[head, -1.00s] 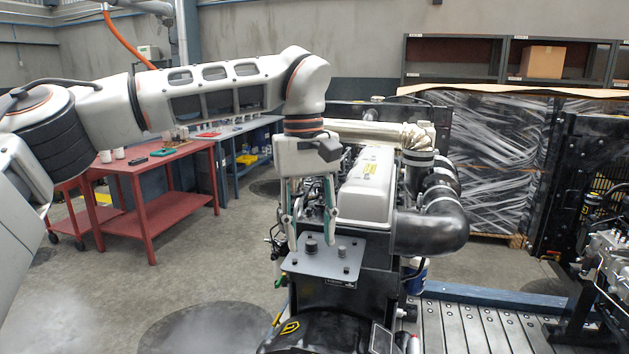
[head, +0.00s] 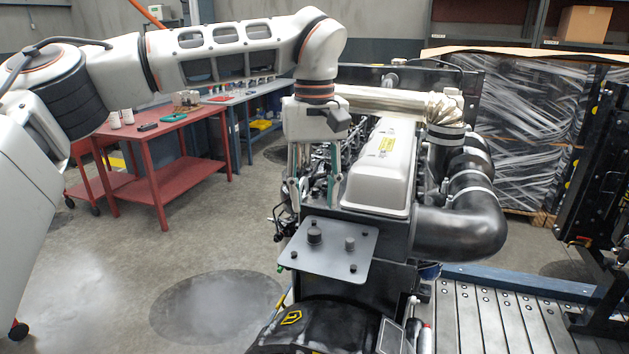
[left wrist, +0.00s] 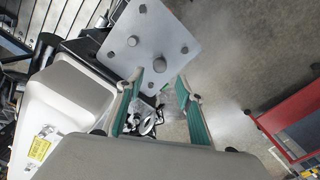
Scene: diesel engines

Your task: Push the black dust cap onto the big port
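A grey plate (head: 350,268) sits at the near end of the engine. On it stands a dark round piece (head: 314,232) on a wider base, with a smaller grey post (head: 350,243) to its right. I cannot tell whether the dark piece is the dust cap, the port or both together. My left gripper (head: 314,206) points down, open and empty, near the plate's back edge. In the left wrist view the two green-padded fingers (left wrist: 159,80) stand apart, with the dark round piece (left wrist: 159,65) beyond them. My right gripper is not in view.
The engine's pale valve cover (head: 378,175) rises behind the plate, with a large black pipe (head: 460,230) at right. A red table (head: 165,140) with mugs stands at left. The floor left of the engine is open.

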